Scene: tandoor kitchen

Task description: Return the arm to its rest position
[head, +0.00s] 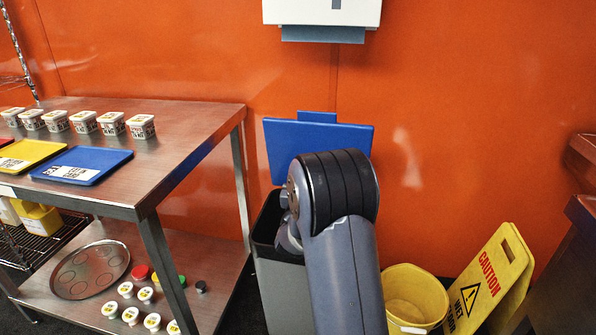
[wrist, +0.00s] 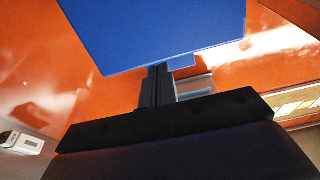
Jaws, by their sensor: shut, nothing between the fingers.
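My arm (head: 345,235) rises from the bottom of the head view and bends over at its elbow, in front of a grey bin. My gripper is hidden behind the arm there. In the wrist view, my gripper (wrist: 157,72) shows as dark fingers close together, with nothing held. A blue panel (wrist: 160,30) fills the upper middle of that view, beyond the fingertips. The raised blue bin lid (head: 280,150) stands behind my arm in the head view. I cannot tell whether the gripper touches it.
The grey bin (head: 278,290) stands left of my arm, partly hidden. A yellow bucket (head: 413,300) and a yellow caution sign (head: 490,280) are at right. A steel table (head: 190,125) with tubs and trays stands left. A white dispenser (head: 320,12) hangs on the orange wall.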

